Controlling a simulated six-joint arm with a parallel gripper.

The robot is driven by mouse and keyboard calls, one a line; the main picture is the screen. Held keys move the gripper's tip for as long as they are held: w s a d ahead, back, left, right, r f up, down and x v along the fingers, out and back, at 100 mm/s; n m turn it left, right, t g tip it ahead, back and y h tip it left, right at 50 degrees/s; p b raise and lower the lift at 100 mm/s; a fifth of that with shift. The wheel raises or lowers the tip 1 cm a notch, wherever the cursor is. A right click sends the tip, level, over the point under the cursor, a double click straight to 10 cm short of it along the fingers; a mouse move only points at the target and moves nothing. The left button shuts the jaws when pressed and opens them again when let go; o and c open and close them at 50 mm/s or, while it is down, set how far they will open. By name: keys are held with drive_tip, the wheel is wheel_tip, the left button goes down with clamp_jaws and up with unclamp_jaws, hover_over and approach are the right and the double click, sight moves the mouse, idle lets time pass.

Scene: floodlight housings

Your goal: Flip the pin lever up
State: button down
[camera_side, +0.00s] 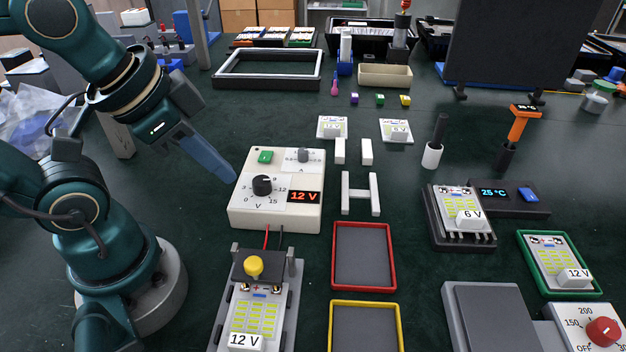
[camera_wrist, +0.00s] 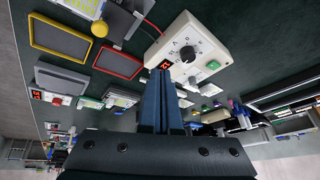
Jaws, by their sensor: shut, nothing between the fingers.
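A test fixture (camera_side: 217,325) stands at the front, left of centre. A yellow knob (camera_side: 253,266) sits on its dark crossbar (camera_side: 275,268), which lies over the top end of a 12 V board (camera_side: 250,318); brass pins show below the bar. I take this as the pin lever; it looks lowered. The knob also shows at the upper left of the wrist view (camera_wrist: 99,28). My gripper (camera_side: 234,179) is shut and empty, its blue fingers pointing down and right at the left side of the power supply, behind the fixture and apart from the knob. Its fingers fill the wrist view's middle (camera_wrist: 161,74).
The white power supply (camera_side: 250,210) reads 12 V and has a black dial and green button. Red and black leads run to the fixture. Red (camera_side: 335,285) and yellow (camera_side: 333,325) trays lie right of it. A 6 V board (camera_side: 460,212) sits farther right.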

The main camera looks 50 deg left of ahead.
drive_tip(key=m, duration=0.5)
drive_tip(key=m+g, duration=0.5)
drive_tip(key=m, duration=1.2)
approach(258, 261)
drive_tip(key=shift+s+d+f, duration=0.25)
drive_tip(key=shift+s+f, duration=0.1)
drive_tip(key=shift+s, duration=0.25)
drive_tip(key=s+d+m, duration=0.1)
drive_tip(key=s+d+f+m, duration=0.1)
drive_tip(key=s+d+f+m+y, duration=0.1)
drive_tip(key=shift+s+d+m, duration=0.15)
drive_tip(key=shift+d+m, duration=0.15)
drive_tip(key=shift+d, duration=0.05)
drive_tip(key=f, duration=0.6)
drive_tip(key=a+f, duration=0.1)
drive_tip(key=f, duration=0.2)
drive_tip(key=shift+a+f, duration=0.1)
drive_tip(key=shift+f, duration=0.15)
drive_tip(key=shift+w+a, duration=0.1)
drive_tip(key=shift+w, duration=0.2)
drive_tip(key=shift+w+a+r, duration=0.4)
drive_tip(key=shift+w+r, duration=0.1)
drive_tip(key=shift+r, duration=0.1)
drive_tip(key=shift+w+a+r, duration=0.35)
drive_tip(key=shift+w+r, duration=0.1)
drive_tip(key=shift+r, duration=0.15)
